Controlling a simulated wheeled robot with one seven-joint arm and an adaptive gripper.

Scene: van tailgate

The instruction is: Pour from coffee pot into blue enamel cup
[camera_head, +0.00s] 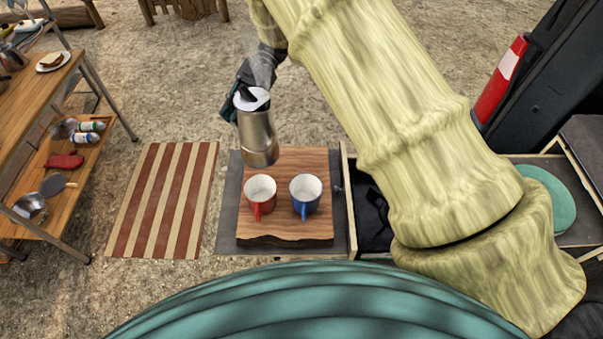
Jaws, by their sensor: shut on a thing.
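A steel coffee pot (258,137) with a white and black top is held in the air by my gripper (240,98), which is shut on it at its upper left side. The pot is close to upright, tilted slightly. The blue enamel cup (306,195) stands upright on a wooden board (285,233), to the right of and below the pot in the picture. Its inside looks white and empty. A red cup (261,196) stands beside it on the left, nearly below the pot. The fingertips are partly hidden behind the pot.
A striped mat (165,200) lies left of the board. A wooden shelf table (62,190) with bottles and pans stands at far left. A drawer with dark contents (372,215) adjoins the board's right side. A red and white cylinder (501,80) is at upper right.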

